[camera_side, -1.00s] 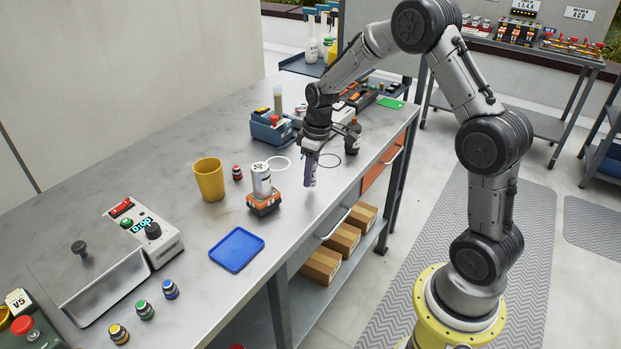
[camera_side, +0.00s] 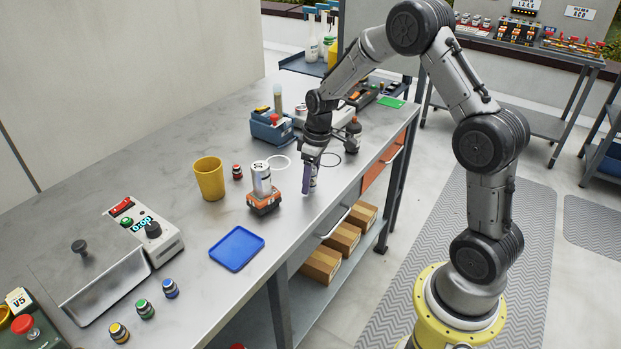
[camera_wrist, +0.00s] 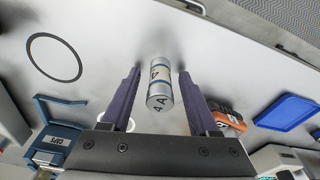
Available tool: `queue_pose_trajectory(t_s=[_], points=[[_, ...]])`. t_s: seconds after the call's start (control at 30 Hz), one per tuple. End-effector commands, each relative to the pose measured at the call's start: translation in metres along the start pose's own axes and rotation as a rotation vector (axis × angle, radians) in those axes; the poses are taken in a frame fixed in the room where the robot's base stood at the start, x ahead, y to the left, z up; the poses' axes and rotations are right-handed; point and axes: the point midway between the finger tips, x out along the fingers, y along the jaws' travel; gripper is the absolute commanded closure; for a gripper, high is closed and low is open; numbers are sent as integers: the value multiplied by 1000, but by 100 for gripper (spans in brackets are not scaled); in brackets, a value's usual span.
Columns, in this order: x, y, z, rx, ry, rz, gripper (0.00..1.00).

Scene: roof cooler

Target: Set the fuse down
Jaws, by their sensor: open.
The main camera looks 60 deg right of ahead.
Motion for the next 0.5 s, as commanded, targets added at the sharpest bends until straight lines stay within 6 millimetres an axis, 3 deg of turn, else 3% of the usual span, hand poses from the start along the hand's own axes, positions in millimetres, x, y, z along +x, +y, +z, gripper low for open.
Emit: queue_pose_trajectory(t_s=[0.17, 0.5], points=[[-19, 1, -1, 0, 5, 3, 39], [-87, 1, -1, 1, 6, 4, 39]])
